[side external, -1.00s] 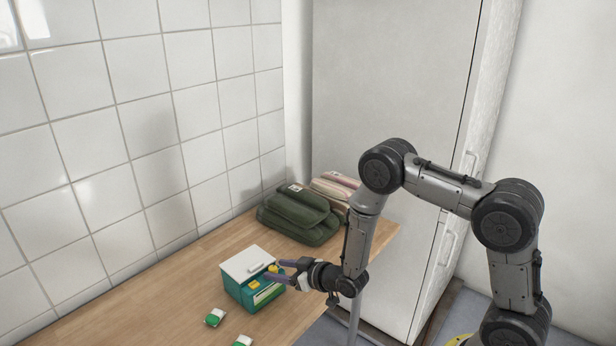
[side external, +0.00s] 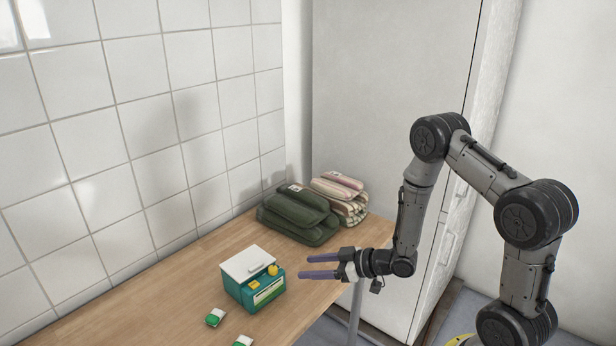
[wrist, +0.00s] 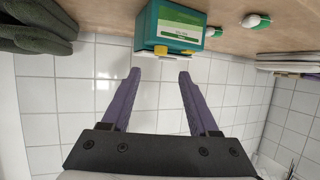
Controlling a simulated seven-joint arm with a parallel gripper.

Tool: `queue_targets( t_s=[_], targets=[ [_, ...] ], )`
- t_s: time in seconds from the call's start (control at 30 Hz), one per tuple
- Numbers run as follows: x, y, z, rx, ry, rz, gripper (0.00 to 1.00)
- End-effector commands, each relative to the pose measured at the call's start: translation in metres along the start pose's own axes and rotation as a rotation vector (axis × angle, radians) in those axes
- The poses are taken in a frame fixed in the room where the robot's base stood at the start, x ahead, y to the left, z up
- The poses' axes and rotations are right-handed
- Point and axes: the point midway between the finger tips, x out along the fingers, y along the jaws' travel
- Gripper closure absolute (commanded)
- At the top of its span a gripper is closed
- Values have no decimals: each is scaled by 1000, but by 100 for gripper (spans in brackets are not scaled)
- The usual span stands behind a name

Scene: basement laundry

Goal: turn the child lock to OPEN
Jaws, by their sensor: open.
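A teal box (side external: 240,290) with a white lid (side external: 248,264) stands on the table. A yellow knob (side external: 271,269) and a second yellow piece (side external: 253,285) sit on its front, above a pale label with a green band (side external: 268,291). I cannot tell which yellow part is the child lock, nor read its setting. My gripper (side external: 303,267) is open and empty, a short way right of the box, fingers pointing at it. In the wrist view the box (wrist: 168,27) shows beyond my fingertips (wrist: 160,72), with both yellow parts visible and untouched.
Folded dark green cloth (side external: 298,215) and striped towels (side external: 340,197) lie behind the box at the table's far end. Two small green-and-white items (side external: 215,317) (side external: 243,341) lie in front. The tiled wall borders the wooden table (side external: 150,312).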

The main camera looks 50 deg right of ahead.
Motion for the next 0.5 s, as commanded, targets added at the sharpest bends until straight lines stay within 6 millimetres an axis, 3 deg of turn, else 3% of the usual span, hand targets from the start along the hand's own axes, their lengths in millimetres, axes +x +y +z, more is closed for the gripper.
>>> queue_targets(
  t_s=[0.27, 0.5],
  targets=[
    [-45, 1, 0, 2, 2, 5, 39],
    [-37, -10, -38, -83, 61, -29, 39]
  ],
)
